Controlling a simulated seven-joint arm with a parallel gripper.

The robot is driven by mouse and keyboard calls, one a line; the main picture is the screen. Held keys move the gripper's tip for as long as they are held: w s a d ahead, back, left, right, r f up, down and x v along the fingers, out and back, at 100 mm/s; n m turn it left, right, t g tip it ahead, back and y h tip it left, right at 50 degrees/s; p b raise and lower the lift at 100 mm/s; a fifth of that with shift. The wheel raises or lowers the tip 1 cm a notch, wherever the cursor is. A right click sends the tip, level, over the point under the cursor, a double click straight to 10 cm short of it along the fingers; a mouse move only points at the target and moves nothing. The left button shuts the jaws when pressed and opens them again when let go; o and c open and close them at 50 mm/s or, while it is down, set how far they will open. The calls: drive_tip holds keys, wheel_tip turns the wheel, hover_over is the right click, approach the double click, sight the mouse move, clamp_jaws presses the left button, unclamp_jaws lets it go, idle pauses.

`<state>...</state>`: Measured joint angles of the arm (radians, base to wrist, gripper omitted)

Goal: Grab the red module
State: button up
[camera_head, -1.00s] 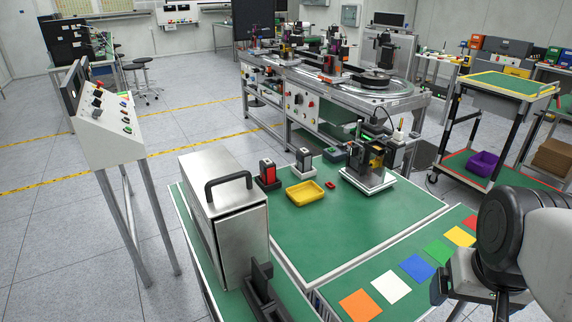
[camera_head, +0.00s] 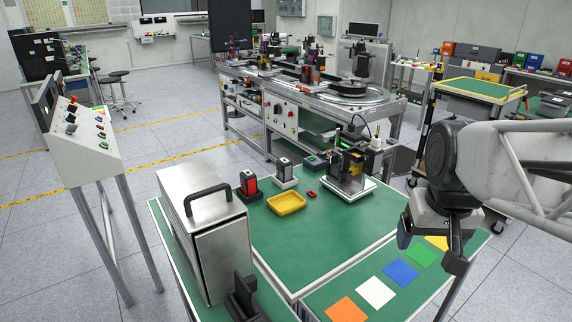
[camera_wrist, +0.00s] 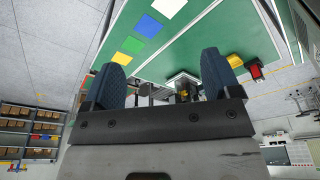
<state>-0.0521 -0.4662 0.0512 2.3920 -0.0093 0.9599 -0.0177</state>
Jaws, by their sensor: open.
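The red module (camera_head: 249,185), a red block with black parts, stands upright at the back of the green table, left of the yellow tray. It also shows tilted in the wrist view (camera_wrist: 256,71). A small flat red piece (camera_head: 311,194) lies right of the tray. My gripper (camera_head: 432,246) is open and empty above the right side, over the coloured squares. It is well to the right of the red module and apart from it. In the wrist view my two blue-padded fingers (camera_wrist: 165,75) are spread with nothing held between them.
The yellow tray (camera_head: 287,205) and a grey-black module (camera_head: 285,172) stand near the red module. A metal box with a handle (camera_head: 207,240) stands on the left. A small machine on a white base (camera_head: 350,188) stands behind right. The table's middle is clear.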

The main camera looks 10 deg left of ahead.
drive_tip(key=w+a+r+n, duration=0.15)
drive_tip(key=w+a, duration=0.25)
drive_tip(key=w, duration=0.5)
drive_tip(key=w+a+r+n, duration=0.1)
drive_tip(key=w+a+r, duration=0.15)
drive_tip(key=w, duration=0.55)
drive_tip(key=n+g, duration=0.2)
drive_tip(key=n, duration=0.4)
hover_over(248, 173)
drive_tip(key=f, duration=1.6)
drive_tip(key=d+f, duration=0.1)
drive_tip(key=f, duration=0.8)
drive_tip(key=shift+s+f, duration=0.1)
drive_tip(key=shift+s, duration=0.1)
drive_tip(key=shift+a+f, duration=0.2)
drive_tip(key=shift+a, duration=0.15)
drive_tip(key=shift+f, duration=1.3)
drive_tip(key=shift+f, duration=0.1)
drive_tip(key=shift+a+f, duration=0.1)
drive_tip(key=shift+f, duration=2.45)
